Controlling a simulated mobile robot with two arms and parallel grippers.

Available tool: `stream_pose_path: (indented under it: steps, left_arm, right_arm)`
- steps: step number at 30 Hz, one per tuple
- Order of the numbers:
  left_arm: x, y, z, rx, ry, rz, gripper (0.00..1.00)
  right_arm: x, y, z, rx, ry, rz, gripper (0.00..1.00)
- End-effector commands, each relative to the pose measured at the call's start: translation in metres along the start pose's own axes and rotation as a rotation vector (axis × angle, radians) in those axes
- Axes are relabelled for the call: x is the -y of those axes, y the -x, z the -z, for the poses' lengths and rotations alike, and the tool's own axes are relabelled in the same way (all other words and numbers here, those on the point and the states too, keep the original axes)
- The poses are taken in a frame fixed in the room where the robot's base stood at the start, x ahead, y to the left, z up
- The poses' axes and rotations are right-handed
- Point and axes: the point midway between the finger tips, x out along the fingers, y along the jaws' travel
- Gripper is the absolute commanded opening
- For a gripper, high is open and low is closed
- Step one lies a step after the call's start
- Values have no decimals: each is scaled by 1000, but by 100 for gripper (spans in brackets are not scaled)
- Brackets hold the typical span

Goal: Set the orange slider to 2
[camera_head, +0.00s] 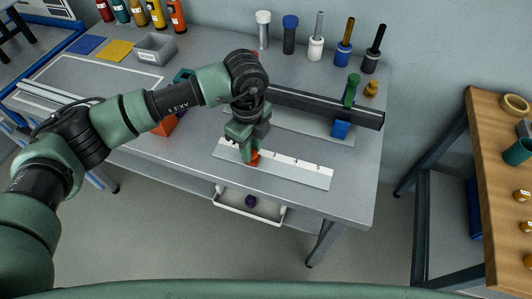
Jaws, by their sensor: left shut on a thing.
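The orange slider (254,157) sits on a pale scale strip (300,174) near the front edge of the grey table. My left gripper (249,149) points down over the slider and is shut on it; the fingers hide much of it. The slider stands left of the strip's middle. Tick marks show along the strip, but their numbers are too small to read. My right gripper is not in view.
A dark rail (320,105) with a blue block (341,129) and a green handle (351,90) lies behind the strip. Several upright tools stand at the back. A white tray (248,206) hangs below the front edge. A wooden table (488,165) is at right.

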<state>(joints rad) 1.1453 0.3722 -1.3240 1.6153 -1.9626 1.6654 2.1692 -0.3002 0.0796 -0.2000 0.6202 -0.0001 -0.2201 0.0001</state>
Motion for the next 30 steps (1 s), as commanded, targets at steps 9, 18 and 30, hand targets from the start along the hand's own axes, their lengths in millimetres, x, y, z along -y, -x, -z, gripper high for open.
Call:
stream_pose_path:
  steps: [9, 18, 30]
  left_arm:
    - [-2, 2, -12, 0, 0, 4, 0]
    - [-3, 1, -12, 0, 0, 2, 46]
    - [-2, 25, -12, 1, -1, 5, 46]
  right_arm:
    - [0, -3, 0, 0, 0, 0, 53]
    - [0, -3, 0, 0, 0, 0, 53]
    - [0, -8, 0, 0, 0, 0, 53]
